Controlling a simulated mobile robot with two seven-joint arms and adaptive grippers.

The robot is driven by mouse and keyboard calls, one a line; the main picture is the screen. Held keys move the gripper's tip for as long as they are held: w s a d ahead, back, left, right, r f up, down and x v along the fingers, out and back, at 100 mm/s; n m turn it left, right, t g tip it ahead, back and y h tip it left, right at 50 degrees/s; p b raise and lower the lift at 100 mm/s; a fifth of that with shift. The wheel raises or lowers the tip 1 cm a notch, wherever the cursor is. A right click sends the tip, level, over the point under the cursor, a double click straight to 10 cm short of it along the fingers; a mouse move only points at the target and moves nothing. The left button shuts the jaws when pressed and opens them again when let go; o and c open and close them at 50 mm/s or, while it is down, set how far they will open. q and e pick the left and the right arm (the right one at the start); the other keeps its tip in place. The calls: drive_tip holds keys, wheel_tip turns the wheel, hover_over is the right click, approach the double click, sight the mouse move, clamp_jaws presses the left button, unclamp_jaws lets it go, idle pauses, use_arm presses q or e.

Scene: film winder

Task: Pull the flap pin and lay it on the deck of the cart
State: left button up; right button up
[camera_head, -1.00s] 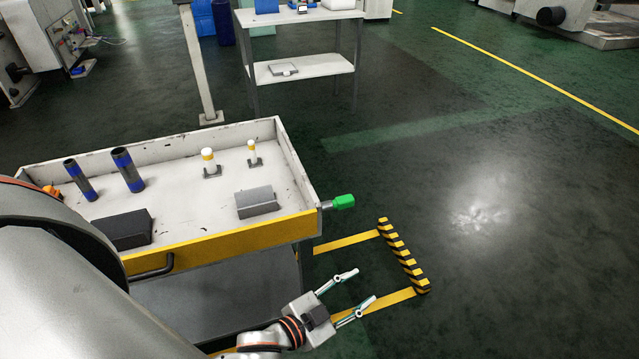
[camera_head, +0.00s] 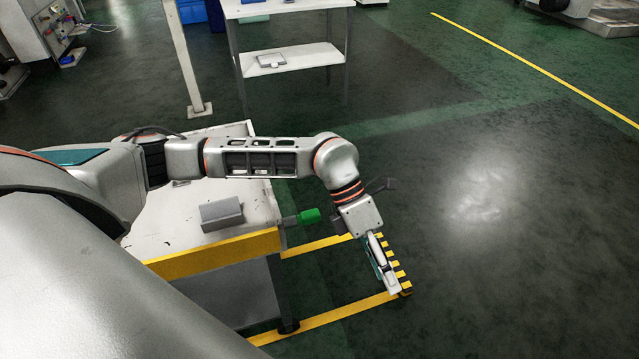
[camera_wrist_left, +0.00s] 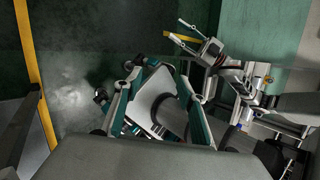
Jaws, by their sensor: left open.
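The flap pin shows as a green grip (camera_head: 309,216) on a short rod at the right end of the cart's front side. The cart's white deck (camera_head: 170,222) is partly hidden behind my left arm. My left gripper (camera_head: 390,278) points down over the floor, right of and below the green grip and apart from it. In the left wrist view its fingers (camera_wrist_left: 156,68) are spread, with no pin seen between them. My right gripper (camera_wrist_left: 176,29) shows at the top of that view, its fingers spread and empty.
A grey angled block (camera_head: 222,213) lies on the deck near the yellow front edge (camera_head: 215,254). A yellow-and-black floor strip (camera_head: 402,272) lies below my left gripper. A white shelf table (camera_head: 294,60) stands behind. The floor to the right is clear.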

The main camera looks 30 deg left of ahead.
use_arm(q)
drive_tip(key=w+a+t+y, duration=0.2)
drive_tip(key=w+a+y, duration=0.3)
drive_tip(key=a, duration=0.7)
wheel_tip(320, 180, up, 4)
drive_tip(key=y, duration=0.3)
hover_over(313, 212)
drive_tip(key=shift+s+d+f+n+t+p, duration=0.1)
drive_tip(key=shift+d+f+n+t+p, duration=0.1)
drive_tip(key=shift+n+t+p, duration=0.15)
drive_tip(key=shift+a+f, duration=0.15)
drive_tip(key=shift+a, duration=0.05)
drive_tip(key=shift+f, duration=3.65)
drive_tip(key=c, duration=1)
clamp_jaws()
